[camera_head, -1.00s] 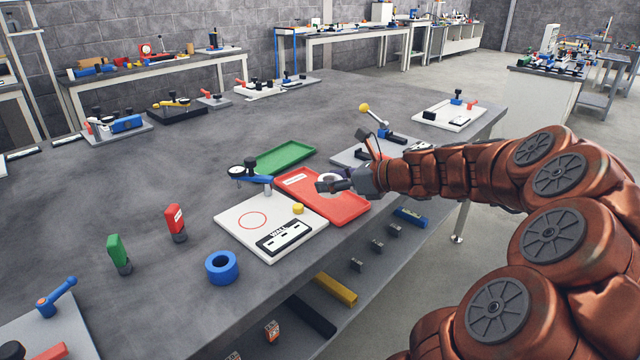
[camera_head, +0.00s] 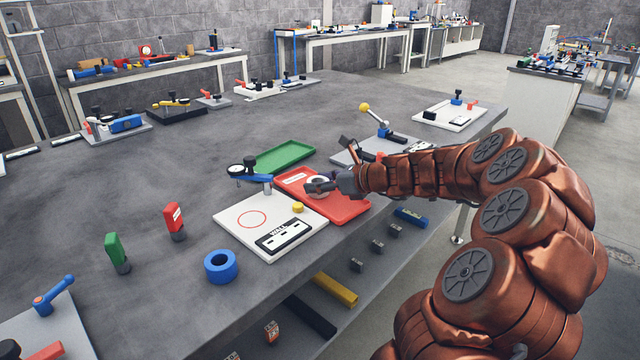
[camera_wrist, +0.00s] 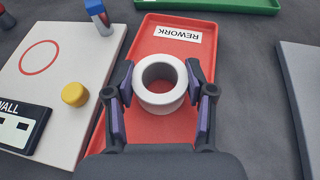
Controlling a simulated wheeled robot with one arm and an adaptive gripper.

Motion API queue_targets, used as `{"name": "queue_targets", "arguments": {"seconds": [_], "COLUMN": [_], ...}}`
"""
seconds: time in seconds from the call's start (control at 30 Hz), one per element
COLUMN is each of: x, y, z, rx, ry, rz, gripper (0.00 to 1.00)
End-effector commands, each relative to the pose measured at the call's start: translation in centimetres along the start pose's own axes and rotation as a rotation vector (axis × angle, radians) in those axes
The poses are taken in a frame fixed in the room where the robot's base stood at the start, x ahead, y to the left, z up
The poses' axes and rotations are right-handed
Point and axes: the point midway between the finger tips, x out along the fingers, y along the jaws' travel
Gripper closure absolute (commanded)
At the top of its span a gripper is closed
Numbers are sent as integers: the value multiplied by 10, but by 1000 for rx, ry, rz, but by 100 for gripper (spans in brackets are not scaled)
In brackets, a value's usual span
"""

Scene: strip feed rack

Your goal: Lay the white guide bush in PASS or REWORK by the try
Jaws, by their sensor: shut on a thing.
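The white guide bush (camera_wrist: 160,101) is a thick ring, seen upright with its bore facing up in the wrist view. My gripper (camera_wrist: 162,88) is shut on it, with one finger on each side. In the head view my gripper (camera_head: 318,186) is over the red REWORK tray (camera_head: 346,208), and the bush (camera_head: 318,179) is partly hidden by it. The red tray also shows under the bush in the wrist view (camera_wrist: 152,35). I cannot tell whether the bush touches the tray floor. The green tray (camera_head: 284,156) lies behind the red one and looks empty.
A white plate (camera_head: 232,222) with a red circle, a WALL label and a yellow knob (camera_head: 298,207) stands left of the red tray. A dial gauge on a blue arm (camera_head: 250,173) stands at its back. A blue ring (camera_head: 221,265) lies near the table edge.

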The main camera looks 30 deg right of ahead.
Motion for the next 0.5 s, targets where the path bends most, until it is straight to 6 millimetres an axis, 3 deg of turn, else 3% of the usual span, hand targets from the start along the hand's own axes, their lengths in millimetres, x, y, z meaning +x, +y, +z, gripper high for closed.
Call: {"name": "queue_targets", "arguments": {"seconds": [0.23,0.27,0.5], "x": [0,0,0], "y": [0,-1,-1], "z": [-1,-1,-1], "rx": [1,0,0], "ry": [-1,0,0], "rz": [-2,-2,-2], "gripper": [100,44,21]}}
